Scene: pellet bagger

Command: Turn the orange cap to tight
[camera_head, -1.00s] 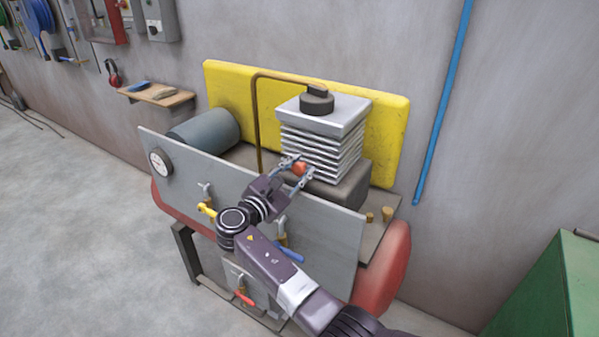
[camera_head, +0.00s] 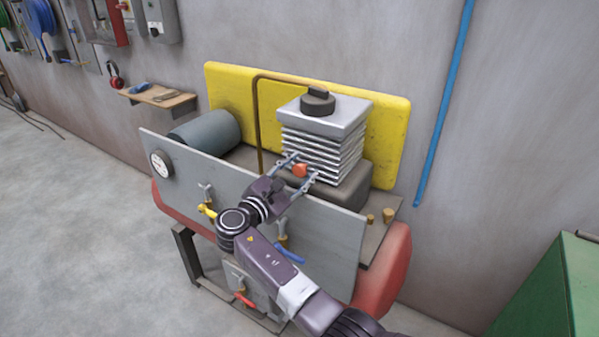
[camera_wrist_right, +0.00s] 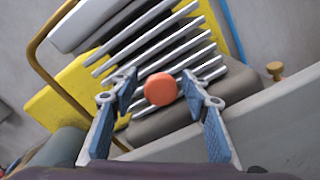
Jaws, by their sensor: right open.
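The orange cap (camera_head: 300,170) sits low on the front of the compressor, by the base of its finned block. It is small and round, and shows face-on in the right wrist view (camera_wrist_right: 160,89). My right gripper (camera_head: 302,167) is open, with one finger to each side of the cap in the head view. In the right wrist view the blue-padded fingers (camera_wrist_right: 166,105) stand apart, with gaps between them and the cap. Whether the fingertips reach past the cap is hard to tell. My left gripper is not in view.
The finned block (camera_head: 322,140) rises behind the cap, with a copper pipe (camera_head: 257,120) beside it. A grey panel (camera_head: 335,235) with a gauge (camera_head: 161,164) stands in front, below my gripper. A yellow valve handle (camera_head: 207,210) and blue handle (camera_head: 290,254) stick out from it.

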